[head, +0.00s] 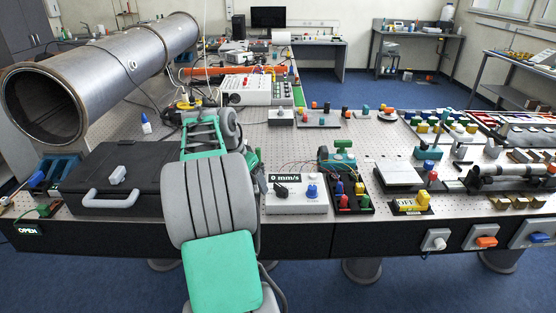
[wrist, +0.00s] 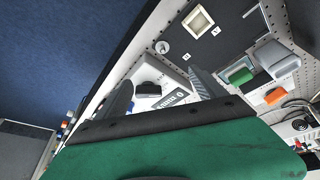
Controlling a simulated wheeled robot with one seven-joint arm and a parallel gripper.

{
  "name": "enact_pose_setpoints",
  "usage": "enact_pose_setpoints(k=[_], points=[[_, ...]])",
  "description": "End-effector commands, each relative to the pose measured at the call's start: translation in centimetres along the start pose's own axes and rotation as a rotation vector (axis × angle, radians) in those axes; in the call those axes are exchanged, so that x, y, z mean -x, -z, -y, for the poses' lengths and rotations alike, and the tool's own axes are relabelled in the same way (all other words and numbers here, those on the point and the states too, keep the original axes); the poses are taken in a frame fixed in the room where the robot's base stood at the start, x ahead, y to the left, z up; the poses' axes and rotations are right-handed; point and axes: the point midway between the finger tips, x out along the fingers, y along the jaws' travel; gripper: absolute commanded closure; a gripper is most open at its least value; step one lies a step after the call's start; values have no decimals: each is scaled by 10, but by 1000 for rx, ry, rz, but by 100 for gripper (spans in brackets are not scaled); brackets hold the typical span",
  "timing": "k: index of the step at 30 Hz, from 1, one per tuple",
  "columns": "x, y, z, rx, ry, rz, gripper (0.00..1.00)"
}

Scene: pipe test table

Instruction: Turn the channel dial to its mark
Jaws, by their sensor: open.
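A white box (head: 297,207) with a "0 mm/s" display stands near the table's front edge. On it are a black dial (head: 281,190) and a blue knob (head: 312,191). The black dial looks like the channel dial; I cannot make out its mark. In the wrist view, the black dial (wrist: 148,88) shows between the two fingers of my gripper (wrist: 160,88), with the display (wrist: 168,101) close by. My gripper is open, with nothing between its fingers that I can see it touching. In the head view, my arm hides most of the gripper.
A black case (head: 130,180) with a grey handle stands left of my arm. A tray of coloured knobs (head: 350,203) is right of the white box, with a yellow switch (head: 423,200) beyond. Wires run behind the box. A large steel pipe (head: 110,75) lies at the back left.

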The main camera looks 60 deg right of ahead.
Motion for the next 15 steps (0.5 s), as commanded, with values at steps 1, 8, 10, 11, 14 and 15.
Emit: enact_pose_setpoints(k=[1, 8, 10, 11, 14, 15], points=[[2, 34, -16, -99, -32, -5, 20], [-26, 65, -39, -227, -68, -21, 20], [-40, 64, -40, -226, -68, -19, 20], [-45, 65, -41, -227, -69, -19, 20], [-64, 65, -42, -226, -68, -19, 20], [-71, 66, -42, -226, -67, -19, 20]])
